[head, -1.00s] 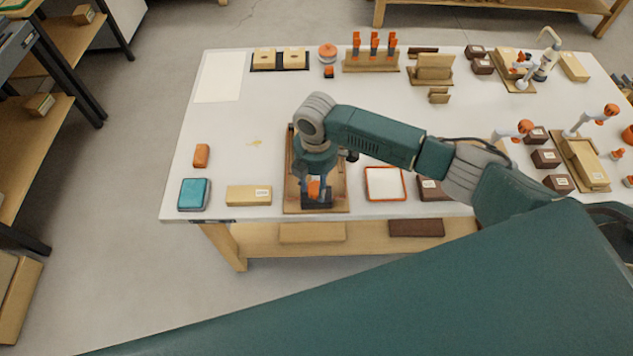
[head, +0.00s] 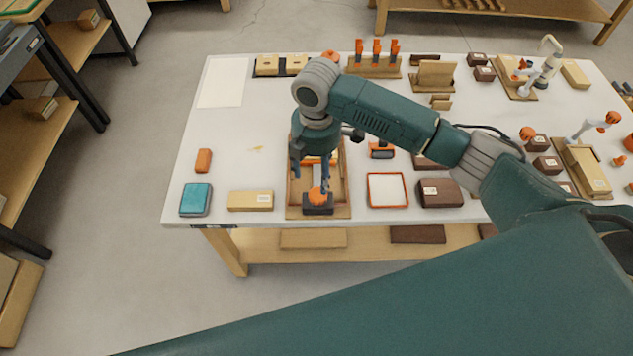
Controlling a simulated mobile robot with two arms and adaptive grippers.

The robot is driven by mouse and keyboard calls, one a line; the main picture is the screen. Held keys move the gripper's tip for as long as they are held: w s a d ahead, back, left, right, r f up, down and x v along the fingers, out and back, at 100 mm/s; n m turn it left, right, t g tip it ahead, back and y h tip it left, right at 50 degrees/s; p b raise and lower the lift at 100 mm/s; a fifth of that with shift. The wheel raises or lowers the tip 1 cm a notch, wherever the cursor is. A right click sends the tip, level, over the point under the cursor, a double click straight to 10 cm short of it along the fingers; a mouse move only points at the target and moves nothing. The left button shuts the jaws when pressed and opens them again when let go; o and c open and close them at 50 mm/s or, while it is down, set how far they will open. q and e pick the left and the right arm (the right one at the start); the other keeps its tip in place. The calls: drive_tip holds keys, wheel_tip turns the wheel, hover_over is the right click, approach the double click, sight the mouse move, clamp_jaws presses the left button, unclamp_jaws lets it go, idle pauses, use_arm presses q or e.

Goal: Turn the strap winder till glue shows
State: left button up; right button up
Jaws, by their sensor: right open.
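The likely strap winder is a wooden tray-like fixture (head: 342,208) at the bench's front edge. An orange knob (head: 318,194) on a dark block stands at its near end, and an orange-edged part shows farther back inside it. My right gripper (head: 311,178) points down over the fixture with its fingers apart. The knob shows just in front of the fingers, and nothing is seen held. The gripper and wrist hide much of the fixture's inside. I cannot make out any glue. My left gripper is not in view.
A teal-topped box (head: 195,199), a tan block (head: 250,200) and an orange block (head: 203,161) lie left of the fixture. An orange-rimmed white tray (head: 388,190) and a dark brown box (head: 440,193) lie right. The bench's left middle is mostly clear.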

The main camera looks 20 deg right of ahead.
drive_tip(key=shift+r, duration=1.3)
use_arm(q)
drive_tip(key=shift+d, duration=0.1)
